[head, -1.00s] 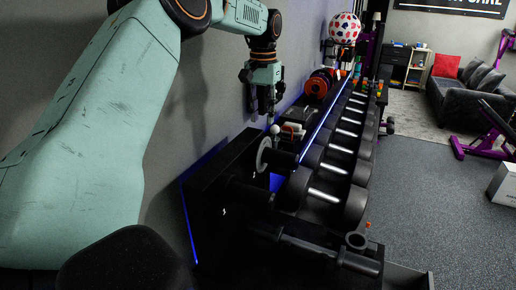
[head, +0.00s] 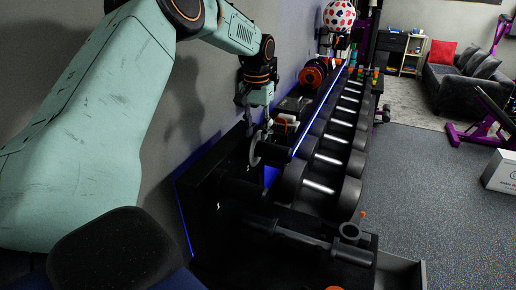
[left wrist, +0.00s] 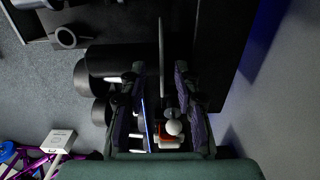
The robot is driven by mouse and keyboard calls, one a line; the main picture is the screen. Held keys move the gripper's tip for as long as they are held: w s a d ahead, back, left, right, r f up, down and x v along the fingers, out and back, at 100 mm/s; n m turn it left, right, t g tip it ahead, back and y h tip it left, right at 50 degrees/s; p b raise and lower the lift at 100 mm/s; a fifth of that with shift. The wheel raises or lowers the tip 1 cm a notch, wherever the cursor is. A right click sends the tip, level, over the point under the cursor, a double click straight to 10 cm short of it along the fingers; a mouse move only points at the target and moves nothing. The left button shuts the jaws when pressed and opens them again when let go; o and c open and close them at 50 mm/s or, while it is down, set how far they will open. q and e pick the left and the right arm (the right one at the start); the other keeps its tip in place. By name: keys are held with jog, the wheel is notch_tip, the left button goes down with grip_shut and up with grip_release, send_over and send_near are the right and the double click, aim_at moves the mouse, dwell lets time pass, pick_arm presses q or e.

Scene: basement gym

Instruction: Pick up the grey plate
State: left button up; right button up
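The grey plate (head: 255,149) is a thin disc standing on edge at the near left end of the dumbbell rack, beside the wall. In the left wrist view it shows edge-on as a thin upright line (left wrist: 161,45). My left gripper (head: 258,127) points down just above and behind the plate's top edge. It is open, and in the left wrist view its two fingers (left wrist: 164,92) stand apart on either side of the plate's line. No firm contact with the plate can be made out. My right gripper is not in view.
The black rack (head: 205,185) carries a row of dumbbells (head: 327,160) to the right of the plate. The wall is close on the left. Open floor (head: 430,190) lies to the right.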

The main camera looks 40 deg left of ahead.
pick_arm(q)
jog(key=shift+s+d+r, duration=0.1)
jog(key=shift+d+r, duration=0.1)
jog(key=shift+d, duration=0.05)
jog(key=shift+s+r, duration=0.2)
jog(key=shift+s, duration=0.15)
jog(key=c, duration=0.3)
jog(key=shift+a+f, duration=0.1)
jog(key=shift+a, duration=0.1)
jog(key=shift+c, duration=0.8)
jog(key=shift+w+a+f, duration=0.2)
jog(key=shift+a+f, duration=0.05)
grip_shut()
jog(key=shift+d+r, duration=0.15)
jog(key=shift+d, duration=0.2)
jog(key=shift+a, duration=0.3)
